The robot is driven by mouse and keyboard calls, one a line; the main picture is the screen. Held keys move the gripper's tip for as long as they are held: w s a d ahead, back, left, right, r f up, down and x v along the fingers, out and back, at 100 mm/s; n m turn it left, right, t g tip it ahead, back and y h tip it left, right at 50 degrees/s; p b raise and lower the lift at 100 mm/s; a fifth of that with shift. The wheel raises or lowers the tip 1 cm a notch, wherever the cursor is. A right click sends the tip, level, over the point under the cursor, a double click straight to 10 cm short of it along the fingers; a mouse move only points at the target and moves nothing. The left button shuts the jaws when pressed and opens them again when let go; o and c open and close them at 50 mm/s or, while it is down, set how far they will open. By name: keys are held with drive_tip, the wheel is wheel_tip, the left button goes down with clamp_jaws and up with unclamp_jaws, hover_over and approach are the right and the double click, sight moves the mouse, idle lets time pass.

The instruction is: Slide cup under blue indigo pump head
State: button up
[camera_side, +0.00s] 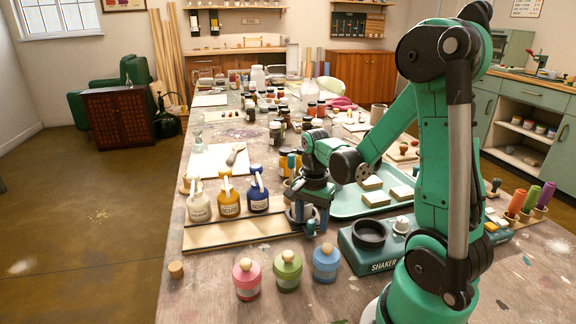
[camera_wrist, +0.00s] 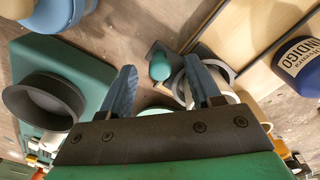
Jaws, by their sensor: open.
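The blue indigo pump bottle (camera_side: 258,192) stands at the right end of the row of pumps, its blue head (camera_side: 257,171) on top. In the wrist view, part of the indigo bottle (camera_wrist: 302,62) shows at the right edge. A pale round cup (camera_wrist: 229,69) is at the right end of the wooden rail, partly hidden by my right finger. A teal knob (camera_wrist: 160,69) lies beside it, between my fingertips in the picture. My gripper (camera_side: 311,213) points down, open, right of the indigo bottle; it also shows in the wrist view (camera_wrist: 160,67). I cannot tell whether it touches the cup.
A white pump bottle (camera_side: 199,207) and a yellow one (camera_side: 229,203) stand left of the indigo. The wooden rail (camera_side: 225,234) runs in front of them. The shaker (camera_side: 378,253) is close on the right. Pink, green and blue jars (camera_side: 287,272) stand in front.

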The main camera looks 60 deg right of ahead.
clamp_jaws()
idle(1.3)
